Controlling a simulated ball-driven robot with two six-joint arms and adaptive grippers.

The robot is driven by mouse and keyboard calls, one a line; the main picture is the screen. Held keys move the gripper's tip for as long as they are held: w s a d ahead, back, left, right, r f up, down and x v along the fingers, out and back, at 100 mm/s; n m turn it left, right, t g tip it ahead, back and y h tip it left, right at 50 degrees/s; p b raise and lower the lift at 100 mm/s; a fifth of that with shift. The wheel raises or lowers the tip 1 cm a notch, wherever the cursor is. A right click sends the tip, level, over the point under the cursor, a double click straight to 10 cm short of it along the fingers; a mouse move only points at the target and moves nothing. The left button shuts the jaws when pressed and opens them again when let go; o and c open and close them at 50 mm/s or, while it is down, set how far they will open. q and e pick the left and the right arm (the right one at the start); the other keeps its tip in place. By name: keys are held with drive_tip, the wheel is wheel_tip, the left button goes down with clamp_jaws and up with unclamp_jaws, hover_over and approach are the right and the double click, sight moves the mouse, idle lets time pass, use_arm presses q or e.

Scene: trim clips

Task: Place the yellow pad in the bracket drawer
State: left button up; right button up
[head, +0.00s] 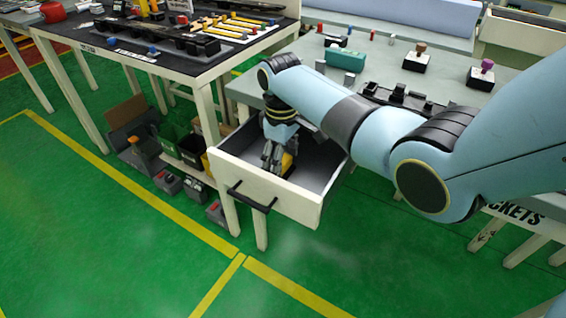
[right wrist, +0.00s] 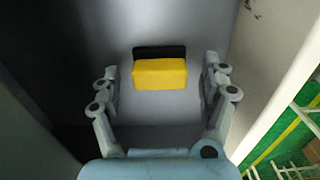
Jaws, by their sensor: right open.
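The yellow pad (right wrist: 160,74) is between and just beyond the fingertips of my right gripper (right wrist: 161,70) in the right wrist view, with a gap on both sides. A dark strip (right wrist: 160,51) lies along its far edge. In the head view the pad (head: 287,163) shows partly behind my right gripper (head: 273,164), which reaches down inside the drawer. The drawer (head: 262,191) is pulled out, with a grey inside and a dark handle. The pad seems to rest on the drawer floor. My right gripper is open and empty. My left gripper is not in view.
The drawer walls stand close around my right gripper. The grey table (head: 385,77) above carries a green box (head: 346,60), small blocks with knobs and dark clips. A dark-topped table (head: 170,60) with tools stands at left. The green floor in front is clear.

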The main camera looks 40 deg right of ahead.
wheel_tip(320, 180, up, 11)
drive_tip(key=p, duration=0.1)
drive_tip(key=shift+f, duration=0.15)
idle(0.4)
